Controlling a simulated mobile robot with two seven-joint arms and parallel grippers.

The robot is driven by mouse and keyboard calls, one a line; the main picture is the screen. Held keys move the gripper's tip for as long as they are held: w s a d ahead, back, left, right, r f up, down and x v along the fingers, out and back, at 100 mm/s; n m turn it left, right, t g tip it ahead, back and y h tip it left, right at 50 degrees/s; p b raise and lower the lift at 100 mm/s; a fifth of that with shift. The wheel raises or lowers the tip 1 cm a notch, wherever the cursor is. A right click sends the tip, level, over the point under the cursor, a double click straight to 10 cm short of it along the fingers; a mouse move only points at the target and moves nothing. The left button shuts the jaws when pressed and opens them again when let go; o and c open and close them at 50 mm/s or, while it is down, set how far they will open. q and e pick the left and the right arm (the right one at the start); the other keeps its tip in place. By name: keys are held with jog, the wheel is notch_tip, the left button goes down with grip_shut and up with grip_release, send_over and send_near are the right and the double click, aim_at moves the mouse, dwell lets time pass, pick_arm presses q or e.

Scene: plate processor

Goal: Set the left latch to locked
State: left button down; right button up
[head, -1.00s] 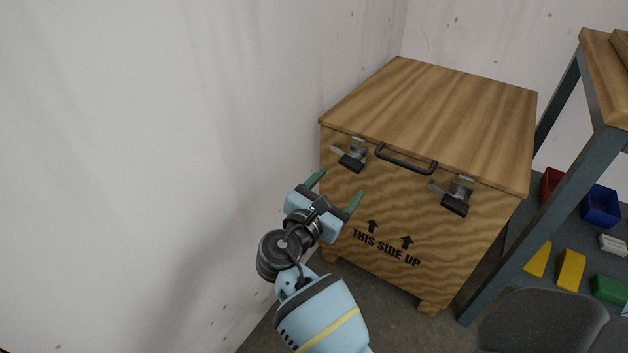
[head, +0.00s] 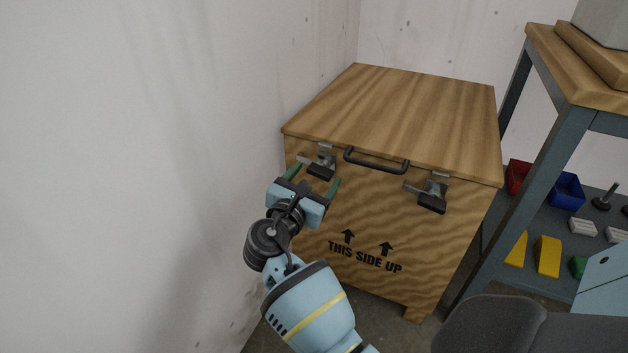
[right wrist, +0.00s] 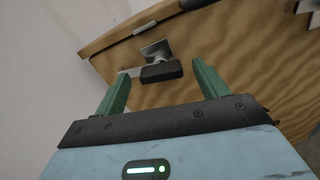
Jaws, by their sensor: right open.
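The left latch (head: 321,164) sits on the front of the wooden crate (head: 400,225), near the top left edge. It has a dark block and a light metal lever pointing left. My right gripper (head: 314,178) is open, its green fingers on either side of the latch in the head view. In the right wrist view the latch's dark block (right wrist: 161,72) lies between and just beyond the fingertips, with no clear contact. The right latch (head: 430,194) is on the same front, its lever also pointing left. My left gripper is not in view.
A black handle (head: 376,160) sits between the latches on the crate's front. A white wall (head: 150,150) stands close on the left. A workbench (head: 541,150) with coloured bins and blocks on its lower shelf stands at the right.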

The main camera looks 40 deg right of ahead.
jog(key=shift+w+d, duration=0.15)
jog(key=shift+d, duration=0.25)
jog(key=shift+c, duration=0.3)
jog(key=c, duration=0.9)
